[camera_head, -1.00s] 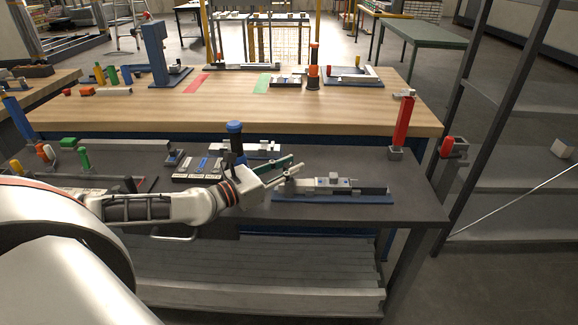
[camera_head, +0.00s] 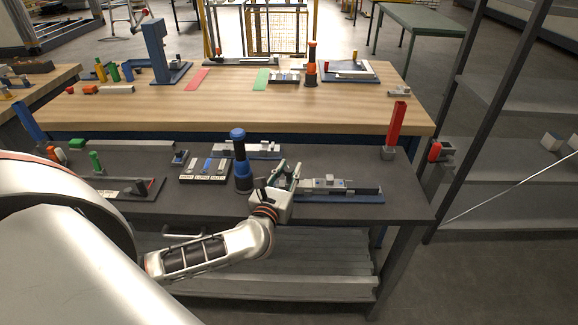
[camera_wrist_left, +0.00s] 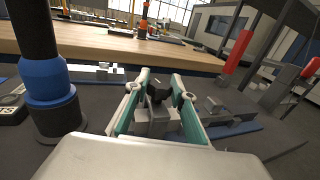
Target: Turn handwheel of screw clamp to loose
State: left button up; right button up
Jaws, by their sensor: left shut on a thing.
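The screw clamp (camera_head: 335,187) is a grey vise-like block on a blue base plate (camera_head: 345,198), near the front right of the dark bench. My left gripper (camera_head: 286,172) is at the clamp's left end. In the left wrist view its green-padded fingers (camera_wrist_left: 160,80) stand either side of a small black handwheel (camera_wrist_left: 157,92) and are shut on it. Grey clamp parts (camera_wrist_left: 225,112) show to the right of the fingers. The handwheel is hidden by the gripper in the head view. My right gripper is out of view.
A blue and black cylinder (camera_head: 241,165) stands upright close left of my gripper, also seen in the left wrist view (camera_wrist_left: 47,85). A tray of labelled pieces (camera_head: 205,170) lies further left. A red post (camera_head: 395,127) stands at the bench's right. A wooden table (camera_head: 240,108) is behind.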

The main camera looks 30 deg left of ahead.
pick_arm(q)
jog(key=n+g+y, duration=0.1)
jog(key=n+y, duration=0.1)
jog(key=shift+d+f+y, duration=0.1)
jog(key=shift+d+y, duration=0.05)
jog(key=shift+y, duration=0.25)
jog(key=n+g+y+b, duration=0.1)
jog(key=y, duration=0.1)
jog(key=shift+n+y, duration=0.3)
jog(key=shift+n, duration=0.1)
jog(key=shift+f+n+g+y+b, duration=0.15)
jog(key=shift+n+g+y+b, duration=0.75)
jog(key=shift+g+y, duration=0.25)
jog(key=shift+n+g+y+b, duration=0.35)
jog(key=shift+n+g+b, duration=0.05)
jog(key=shift+g, duration=0.05)
jog(key=n+g+y+b, duration=0.2)
jog(key=n+g+b, duration=0.1)
jog(key=b, duration=0.1)
jog(key=shift+g+y, duration=0.4)
jog(key=shift+n+g+y+b, duration=0.3)
jog(key=shift+n+g+b, duration=0.1)
jog(key=shift+g, duration=0.1)
jog(key=shift+r, duration=0.2)
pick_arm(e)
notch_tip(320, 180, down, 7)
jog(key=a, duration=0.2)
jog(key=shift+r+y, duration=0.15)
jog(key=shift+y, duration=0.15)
